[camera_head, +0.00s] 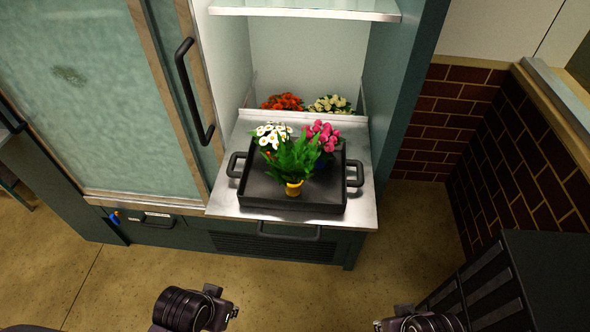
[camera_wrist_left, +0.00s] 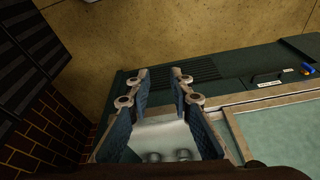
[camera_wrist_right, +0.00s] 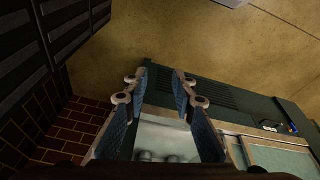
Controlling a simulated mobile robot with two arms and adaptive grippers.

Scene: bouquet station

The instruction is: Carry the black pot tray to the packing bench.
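The black pot tray (camera_head: 257,186) sits on the steel deck of an open flower cabinet in the head view. It has a dark loop handle on its left (camera_head: 236,165) and right (camera_head: 355,173) sides. In it stand white daisies (camera_head: 271,134), pink flowers (camera_head: 322,134) and a leafy green plant in a yellow pot (camera_head: 293,188). My left gripper (camera_wrist_left: 160,76) and right gripper (camera_wrist_right: 160,76) are open and empty in their wrist views, fingers apart. Only parts of my arms show at the head view's bottom edge, well short of the tray. I cannot identify the packing bench.
Orange-red flowers (camera_head: 283,102) and cream flowers (camera_head: 330,104) stand behind the tray. A sliding glass door (camera_head: 100,110) with a black handle covers the cabinet's left side. A shelf (camera_head: 305,10) hangs above. A dark slatted unit (camera_head: 540,270) stands at lower right. The floor before the cabinet is clear.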

